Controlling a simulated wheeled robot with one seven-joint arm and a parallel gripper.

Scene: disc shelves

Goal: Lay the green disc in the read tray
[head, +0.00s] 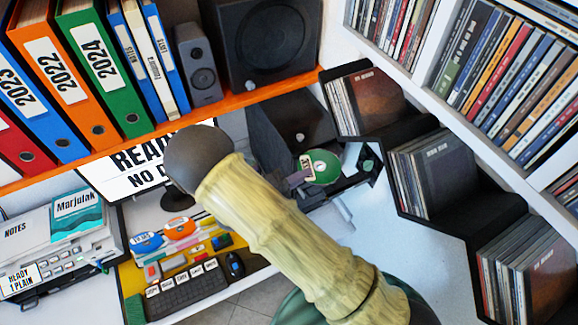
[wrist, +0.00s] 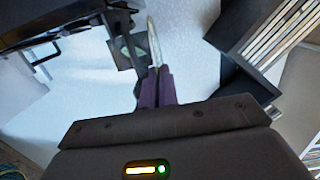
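The green disc (head: 322,167) has a pale label and is at my gripper (head: 300,178) in the head view. In the wrist view my gripper's purple fingers (wrist: 156,86) are closed together on the disc (wrist: 153,42), which shows nearly edge-on and stands upright. A black tray (head: 350,184) with a green spot at its right end juts out in front of the black boxy unit (head: 283,128); I take it for the read tray. The disc appears above it, apart from it as far as I can tell. My arm hides part of the unit's front.
Black bins of sleeved discs (head: 430,180) line the right side. A monitor (head: 135,160) reading "READY NO D…", partly hidden, stands left, with a keyboard (head: 185,290) below. An orange-edged shelf (head: 270,92) with binders and speakers runs above. White desk surface is free near the tray.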

